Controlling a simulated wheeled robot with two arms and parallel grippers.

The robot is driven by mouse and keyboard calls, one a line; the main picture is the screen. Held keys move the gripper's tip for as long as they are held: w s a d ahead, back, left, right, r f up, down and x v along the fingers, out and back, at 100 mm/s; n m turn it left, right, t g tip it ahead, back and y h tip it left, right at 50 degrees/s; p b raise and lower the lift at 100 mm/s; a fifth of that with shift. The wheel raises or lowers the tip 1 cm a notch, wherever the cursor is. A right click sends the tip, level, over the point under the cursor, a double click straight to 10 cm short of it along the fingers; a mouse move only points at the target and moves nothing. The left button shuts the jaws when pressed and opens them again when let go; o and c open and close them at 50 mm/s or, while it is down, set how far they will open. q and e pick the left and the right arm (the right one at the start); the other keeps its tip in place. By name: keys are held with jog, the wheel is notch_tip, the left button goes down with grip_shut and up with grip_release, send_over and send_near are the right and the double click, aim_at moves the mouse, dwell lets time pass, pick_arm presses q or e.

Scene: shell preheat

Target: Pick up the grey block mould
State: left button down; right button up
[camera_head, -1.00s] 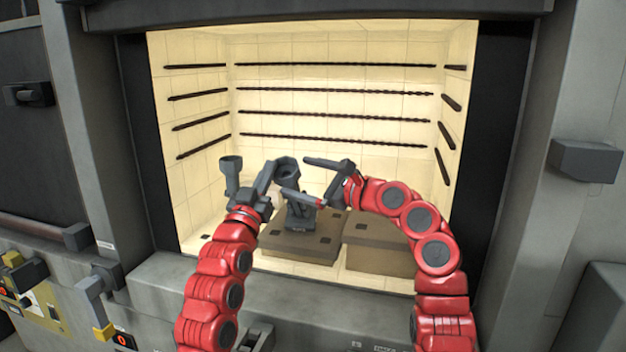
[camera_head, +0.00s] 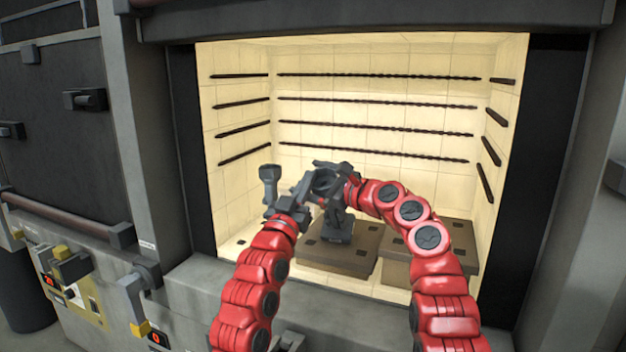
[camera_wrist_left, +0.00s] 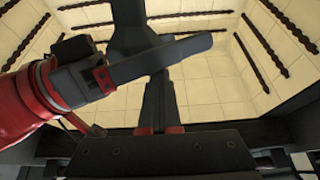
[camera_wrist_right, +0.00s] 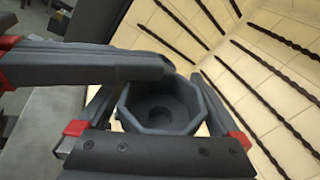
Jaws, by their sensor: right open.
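The grey block mould (camera_wrist_right: 165,105) is an octagonal cup with a round hollow, seen in the right wrist view. In the head view its dark grey lower part (camera_head: 338,228) stands on a brown slab. My right gripper (camera_head: 322,178) is open, its fingers at either side of the cup; I cannot tell if they touch it. My left gripper (camera_head: 287,203) is just left of the mould. Its fingers look close together in the left wrist view (camera_wrist_left: 160,95), beside a dark shape. Whether they hold anything is unclear. A left gripper finger crosses in front of the cup in the right wrist view.
Brown slabs (camera_head: 320,257) (camera_head: 455,236) lie on the pale furnace floor. Dark heating rods (camera_head: 380,102) line its walls. The furnace's front ledge (camera_head: 195,300) runs below my arms.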

grip_shut()
pick_arm(q)
jog(key=shift+w+r, duration=0.1)
jog(key=shift+r, duration=0.35)
pick_arm(e)
jog(key=shift+f, duration=0.15)
pick_arm(q)
jog(key=v, duration=1.2)
pick_arm(e)
jog(key=shift+f, duration=0.1)
